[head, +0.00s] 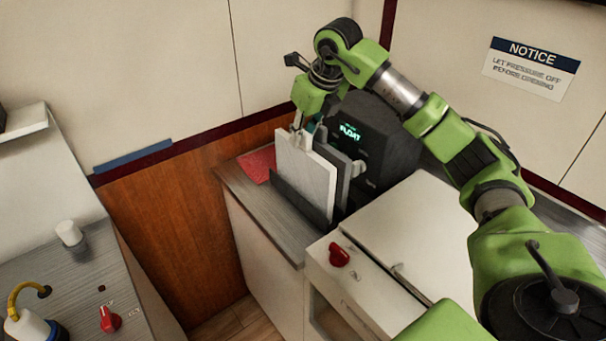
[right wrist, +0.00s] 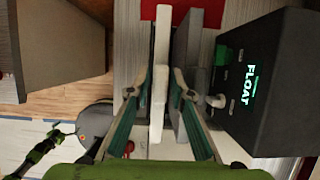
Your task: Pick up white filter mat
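The white filter mat (head: 306,178) is a thin upright panel in a dark slotted holder (head: 297,196) on the grey counter. My right gripper (head: 301,132) reaches down from above to its top edge. In the right wrist view the mat (right wrist: 161,50) runs between the fingers of my right gripper (right wrist: 155,88). One finger is on each side, with a visible gap, so the gripper looks open around the mat. A grey panel (right wrist: 187,60) stands just beside the mat. A small green and black arm part, probably my left arm, shows at lower left there; its gripper state is unclear.
A black box with a green FLOAT display (head: 350,132) stands close to the right of the panels. A red mat (head: 257,164) lies on the counter to the left. A white cabinet with a red knob (head: 339,255) is in front. Another counter (head: 75,275) is at left.

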